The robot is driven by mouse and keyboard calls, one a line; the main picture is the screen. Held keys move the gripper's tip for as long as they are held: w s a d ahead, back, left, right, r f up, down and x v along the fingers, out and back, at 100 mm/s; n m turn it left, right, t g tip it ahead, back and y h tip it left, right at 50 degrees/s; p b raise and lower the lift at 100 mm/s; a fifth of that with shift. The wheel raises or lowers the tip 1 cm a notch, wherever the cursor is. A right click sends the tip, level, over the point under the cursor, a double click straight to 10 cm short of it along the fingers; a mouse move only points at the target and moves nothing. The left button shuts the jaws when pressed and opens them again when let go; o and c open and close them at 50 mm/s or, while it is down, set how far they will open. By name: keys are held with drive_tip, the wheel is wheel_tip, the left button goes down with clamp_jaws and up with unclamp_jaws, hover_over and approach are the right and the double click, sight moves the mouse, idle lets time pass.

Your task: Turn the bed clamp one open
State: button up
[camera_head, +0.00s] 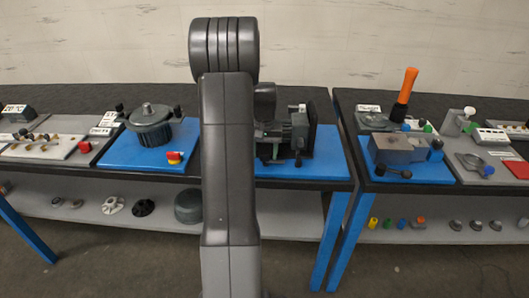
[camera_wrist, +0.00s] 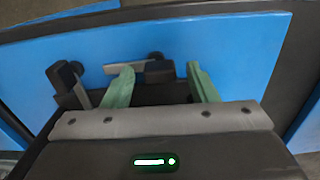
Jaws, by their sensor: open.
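My gripper (camera_wrist: 160,68) is open in the wrist view, with its two green fingers spread apart above a blue plate (camera_wrist: 215,45). A short grey bar with a dark block and a round black knob (camera_wrist: 156,57) shows between and beyond the fingertips. It looks like a clamp lever; I cannot tell whether the fingers touch it. A second dark lever-like part (camera_wrist: 66,76) stands left of the left finger. I cannot tell which is bed clamp one. In the head view, a dark machine (camera_head: 299,132) with black-knobbed handles stands on a blue plate, partly hidden by my arm.
Left of my arm, a grey-green round housing (camera_head: 149,118) and a red button (camera_head: 174,157) sit on blue. A second table on the right holds a grey block (camera_head: 398,148) and an orange-handled tool (camera_head: 405,88). Round parts lie on the lower shelf (camera_head: 285,215).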

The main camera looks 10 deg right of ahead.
sight(265, 154)
wheel_tip(265, 154, up, 14)
drive_tip(key=shift+b, duration=0.3)
drive_tip(key=shift+f, duration=0.15)
wheel_tip(265, 154, down, 14)
drive_tip(key=shift+r+p, duration=0.1)
drive_tip(key=shift+p, duration=0.2)
idle(0.4)
